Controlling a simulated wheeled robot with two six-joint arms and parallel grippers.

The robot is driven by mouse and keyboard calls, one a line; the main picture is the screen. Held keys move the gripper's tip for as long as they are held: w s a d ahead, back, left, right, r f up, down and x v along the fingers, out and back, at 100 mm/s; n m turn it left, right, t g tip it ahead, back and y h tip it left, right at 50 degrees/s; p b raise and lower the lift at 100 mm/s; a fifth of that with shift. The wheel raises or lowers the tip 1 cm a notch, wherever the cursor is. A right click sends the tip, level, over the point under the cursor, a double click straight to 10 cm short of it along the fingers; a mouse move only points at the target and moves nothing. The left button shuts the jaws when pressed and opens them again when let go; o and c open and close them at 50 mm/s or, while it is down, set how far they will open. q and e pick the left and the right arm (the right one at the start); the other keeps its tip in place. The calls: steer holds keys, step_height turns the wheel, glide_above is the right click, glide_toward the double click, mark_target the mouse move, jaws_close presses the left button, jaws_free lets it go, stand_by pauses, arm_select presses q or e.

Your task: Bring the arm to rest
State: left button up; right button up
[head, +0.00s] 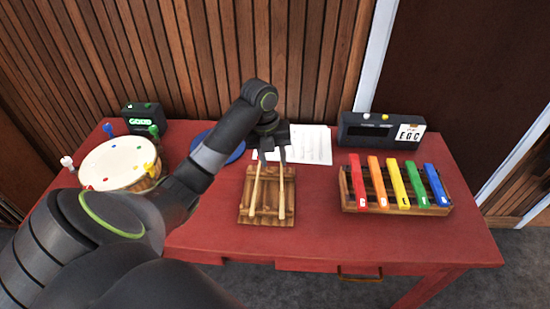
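My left arm comes in from the lower left and reaches over the red table (330,245). My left gripper (272,158) points down near the far end of a slatted wooden rack (267,218). Its two dark fingers look apart, with nothing seen between them. Two pale wooden sticks (282,195) lie lengthwise on the rack, and the fingertips overlap their far ends in the picture. I cannot tell whether they touch. My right gripper is not in view.
At the left are a round drum (115,163) with coloured pegs and a dark box with a green display (144,118). Behind the gripper are a blue disc (235,152) and white paper (312,145). At the right are a colourful xylophone (396,188) and a dark device (365,130).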

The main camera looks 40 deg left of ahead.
arm_select(q)
step_height(320, 180, up, 2)
steer(key=shift+s+a+r+p, duration=0.1)
steer(key=shift+p, duration=0.55)
